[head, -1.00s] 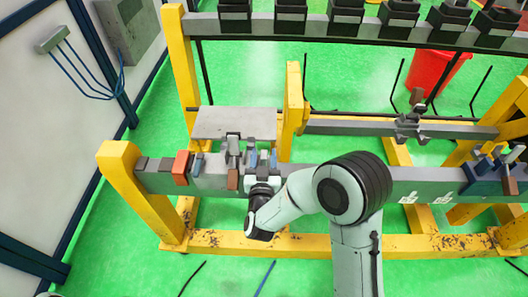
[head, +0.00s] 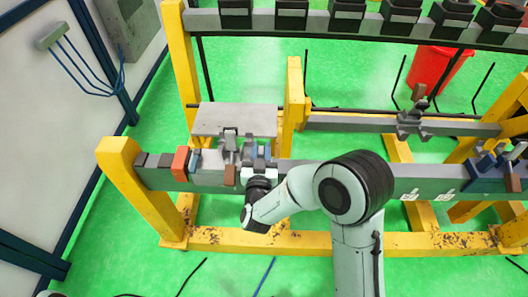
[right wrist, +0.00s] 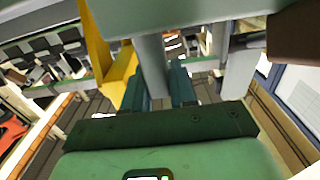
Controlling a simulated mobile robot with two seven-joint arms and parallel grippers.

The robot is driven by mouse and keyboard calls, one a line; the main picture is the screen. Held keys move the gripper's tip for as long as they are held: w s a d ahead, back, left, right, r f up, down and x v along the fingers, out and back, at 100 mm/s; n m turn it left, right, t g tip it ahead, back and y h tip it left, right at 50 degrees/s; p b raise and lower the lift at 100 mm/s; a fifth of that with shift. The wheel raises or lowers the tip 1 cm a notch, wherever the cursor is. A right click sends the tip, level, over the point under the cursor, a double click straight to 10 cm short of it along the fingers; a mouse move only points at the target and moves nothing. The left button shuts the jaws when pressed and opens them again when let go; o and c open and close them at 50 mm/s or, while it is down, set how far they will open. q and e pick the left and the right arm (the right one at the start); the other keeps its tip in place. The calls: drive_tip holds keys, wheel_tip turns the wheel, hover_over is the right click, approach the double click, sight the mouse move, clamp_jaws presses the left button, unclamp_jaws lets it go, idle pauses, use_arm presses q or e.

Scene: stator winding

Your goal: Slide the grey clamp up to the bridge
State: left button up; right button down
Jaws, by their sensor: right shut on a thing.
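The grey clamp (head: 231,145), with a brown handle, sits on the long grey front rail (head: 330,176), left of its middle. My right gripper (head: 257,158) reaches it from the front and is shut on it at its right side; the contact is partly hidden by the gripper. In the right wrist view, the blue-green fingers (right wrist: 160,88) stand on either side of a grey upright part. A flat grey plate (head: 215,121), perhaps the bridge, lies just behind the clamp; I cannot tell whether they touch. My left gripper is not in view.
A red-orange block (head: 180,161) and dark blocks sit left of the clamp on the rail. A yellow post (head: 293,105) stands behind to the right. Another clamp (head: 412,120) is on the rear rail.

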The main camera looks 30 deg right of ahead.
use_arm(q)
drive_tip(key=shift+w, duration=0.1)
use_arm(e)
drive_tip(key=c, duration=1)
unclamp_jaws()
use_arm(q)
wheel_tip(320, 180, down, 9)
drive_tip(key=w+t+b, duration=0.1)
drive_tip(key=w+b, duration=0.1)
drive_tip(key=b, duration=0.8)
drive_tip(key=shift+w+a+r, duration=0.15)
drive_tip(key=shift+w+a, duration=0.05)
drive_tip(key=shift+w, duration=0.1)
use_arm(e)
drive_tip(key=v, duration=1.3)
drive_tip(key=shift+s, duration=0.2)
drive_tip(key=shift+a, duration=0.1)
